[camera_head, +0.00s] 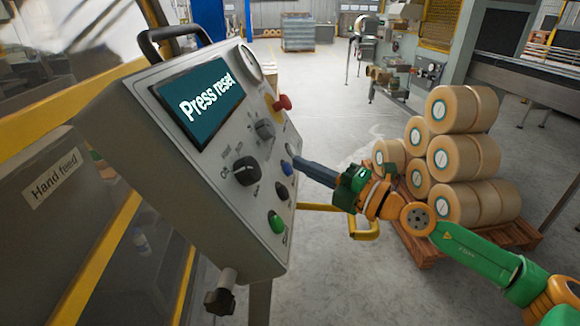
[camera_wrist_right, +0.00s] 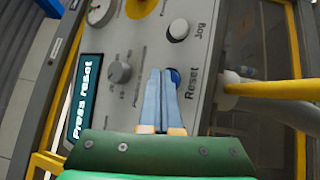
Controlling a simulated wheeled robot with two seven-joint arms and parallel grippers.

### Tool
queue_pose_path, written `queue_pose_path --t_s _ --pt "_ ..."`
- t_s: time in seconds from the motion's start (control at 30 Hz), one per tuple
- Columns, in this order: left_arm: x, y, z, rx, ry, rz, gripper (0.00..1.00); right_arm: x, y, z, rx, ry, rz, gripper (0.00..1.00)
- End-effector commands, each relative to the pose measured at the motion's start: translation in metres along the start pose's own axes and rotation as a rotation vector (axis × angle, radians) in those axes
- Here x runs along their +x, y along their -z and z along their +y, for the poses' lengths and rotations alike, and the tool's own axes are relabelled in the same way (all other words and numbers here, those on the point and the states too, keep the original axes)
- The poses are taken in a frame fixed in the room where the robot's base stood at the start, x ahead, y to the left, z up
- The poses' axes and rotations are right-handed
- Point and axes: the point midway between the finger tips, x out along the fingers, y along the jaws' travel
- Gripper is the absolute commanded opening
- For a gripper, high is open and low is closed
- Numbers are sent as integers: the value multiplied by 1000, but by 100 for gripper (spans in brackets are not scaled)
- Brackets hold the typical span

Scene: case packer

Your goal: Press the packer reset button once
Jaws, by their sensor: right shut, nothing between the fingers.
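The grey control panel (camera_head: 190,140) has a screen (camera_head: 202,92) reading "Press reset". The blue reset button (camera_head: 287,168) is on the panel's right side; in the right wrist view the blue button (camera_wrist_right: 175,76) sits beside the label "Reset". My right gripper (camera_head: 298,161) is shut and empty, its fingers pointing at the panel close to the blue button. In the right wrist view the fingertips (camera_wrist_right: 166,72) overlap the button's left part. I cannot tell whether they touch it. My left gripper is not in view.
A red mushroom button (camera_head: 283,103), dark knobs (camera_head: 246,170) and a green button (camera_head: 277,222) share the panel. The white Jog button (camera_wrist_right: 178,30) is close to the blue one. A yellow bar (camera_head: 365,230) is below my right arm. Tape rolls (camera_head: 452,110) stand on a pallet at right.

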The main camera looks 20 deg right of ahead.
Motion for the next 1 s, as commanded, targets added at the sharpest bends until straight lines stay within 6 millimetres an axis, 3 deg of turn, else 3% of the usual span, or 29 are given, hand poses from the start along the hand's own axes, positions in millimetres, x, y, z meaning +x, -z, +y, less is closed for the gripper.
queue_pose_path --t_s 1.0 --pt "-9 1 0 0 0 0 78 6 4 -5 0 0 0 0"
